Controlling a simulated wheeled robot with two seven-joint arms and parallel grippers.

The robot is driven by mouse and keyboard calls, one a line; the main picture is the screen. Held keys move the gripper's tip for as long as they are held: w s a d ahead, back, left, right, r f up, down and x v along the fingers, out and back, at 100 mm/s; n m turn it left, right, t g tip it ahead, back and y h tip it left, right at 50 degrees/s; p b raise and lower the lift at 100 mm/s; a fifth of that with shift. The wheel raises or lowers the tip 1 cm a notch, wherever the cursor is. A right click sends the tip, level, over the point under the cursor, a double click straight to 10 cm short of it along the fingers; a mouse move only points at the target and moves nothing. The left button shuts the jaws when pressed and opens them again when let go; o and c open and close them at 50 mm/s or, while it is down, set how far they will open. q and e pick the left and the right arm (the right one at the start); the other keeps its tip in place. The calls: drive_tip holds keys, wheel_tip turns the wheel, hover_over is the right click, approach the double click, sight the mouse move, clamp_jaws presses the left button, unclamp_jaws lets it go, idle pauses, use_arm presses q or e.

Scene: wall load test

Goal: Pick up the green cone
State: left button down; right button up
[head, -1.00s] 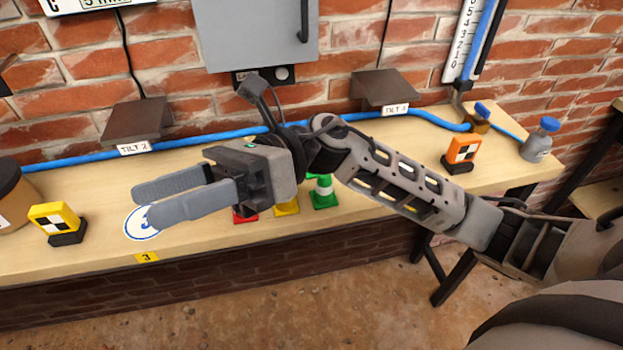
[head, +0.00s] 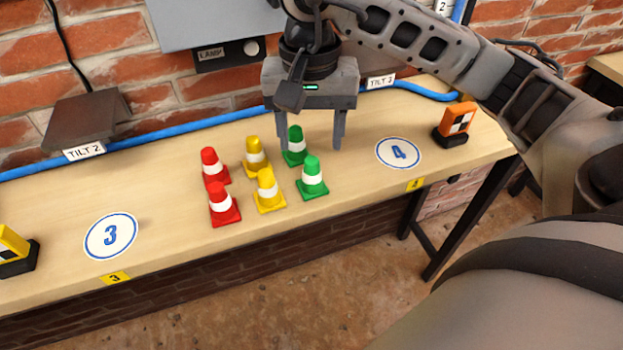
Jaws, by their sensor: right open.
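Two small green cones with white bands stand upright on the wooden bench in the head view. The front green cone (head: 312,181) is fully in view; the back green cone (head: 295,149) stands just behind it and to the left. My right gripper (head: 311,145) points down with its two fingers spread, and it is open and empty. In the picture its left finger overlaps the left edge of the back green cone, and its right finger is to the right of both cones. I cannot tell how high the fingertips are above the bench. My left gripper is not in view.
Two yellow cones (head: 267,191) and two red cones (head: 222,206) stand close on the left. The bench (head: 170,200) has round markers 3 (head: 110,236) and 4 (head: 398,153). A blue hose (head: 190,130) runs along the back. An orange target block (head: 456,122) stands at right.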

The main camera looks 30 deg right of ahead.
sight(312, 160)
drive_tip(key=f, duration=0.5)
drive_tip(key=f+p, duration=0.1)
drive_tip(key=f, duration=0.2)
drive_tip(key=shift+w+d+f, duration=0.15)
drive_tip(key=shift+d, duration=0.1)
drive_tip(key=c, duration=1.1)
